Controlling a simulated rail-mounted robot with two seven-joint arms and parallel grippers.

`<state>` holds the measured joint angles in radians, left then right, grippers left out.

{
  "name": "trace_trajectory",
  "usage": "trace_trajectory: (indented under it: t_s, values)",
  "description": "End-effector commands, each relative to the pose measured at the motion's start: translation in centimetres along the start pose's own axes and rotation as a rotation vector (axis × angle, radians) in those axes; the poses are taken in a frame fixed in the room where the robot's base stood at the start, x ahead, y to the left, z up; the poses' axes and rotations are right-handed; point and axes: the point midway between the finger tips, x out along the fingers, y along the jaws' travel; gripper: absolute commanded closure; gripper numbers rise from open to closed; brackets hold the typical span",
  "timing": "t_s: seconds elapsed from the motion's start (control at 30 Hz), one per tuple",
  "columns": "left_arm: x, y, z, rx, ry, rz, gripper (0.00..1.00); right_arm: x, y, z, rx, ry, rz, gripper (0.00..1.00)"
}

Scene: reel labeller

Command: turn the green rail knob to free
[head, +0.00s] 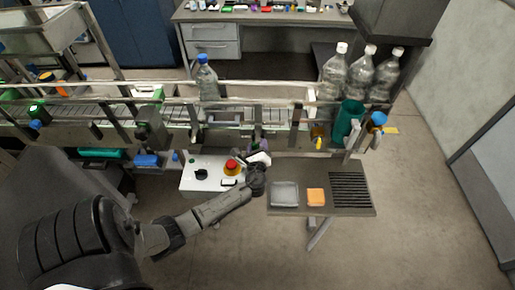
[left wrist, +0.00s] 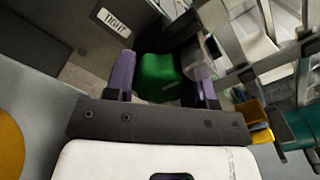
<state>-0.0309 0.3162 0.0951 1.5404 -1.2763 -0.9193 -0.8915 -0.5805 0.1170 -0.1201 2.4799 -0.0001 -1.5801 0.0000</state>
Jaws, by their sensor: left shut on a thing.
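The green rail knob (left wrist: 160,75) shows in the left wrist view, between the two purple fingers of my left gripper (left wrist: 163,68). The fingers are shut on its sides. A plate marked TIGHT (left wrist: 114,22) is above and to the left of the knob. Which mark the knob points at cannot be told. In the head view my left gripper (head: 258,152) is at the front side of the conveyor, just right of the white control box, and I cannot make out the knob there. My right gripper is not in view.
The white control box (head: 207,178) with a red button (head: 232,167) is close beside my left gripper. A side table (head: 320,208) holds a clear tray (head: 284,194) and an orange block (head: 316,197). A bottle (head: 208,82) stands on the conveyor; several more stand at right.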

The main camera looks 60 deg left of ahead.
Motion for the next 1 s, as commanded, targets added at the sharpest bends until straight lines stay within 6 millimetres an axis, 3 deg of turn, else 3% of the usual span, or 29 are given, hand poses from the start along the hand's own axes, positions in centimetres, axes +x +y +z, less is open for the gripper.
trace_trajectory:
  t_s: [0.67, 0.7, 0.93, 1.0]
  values:
    - [-0.02, -0.02, 0.0, -0.05, 0.001, 0.0, 0.74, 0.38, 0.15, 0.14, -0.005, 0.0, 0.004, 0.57]
    - [-0.02, -0.02, 0.0, -0.05, 0.001, 0.0, 0.46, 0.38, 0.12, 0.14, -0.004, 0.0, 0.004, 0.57]
    - [-0.01, -0.01, -0.01, -0.049, 0.0, 0.0, 0.25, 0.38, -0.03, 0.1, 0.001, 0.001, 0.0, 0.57]
    - [-0.01, 0.0, -0.01, -0.048, 0.0, 0.0, 0.25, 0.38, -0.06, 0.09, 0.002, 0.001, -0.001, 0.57]
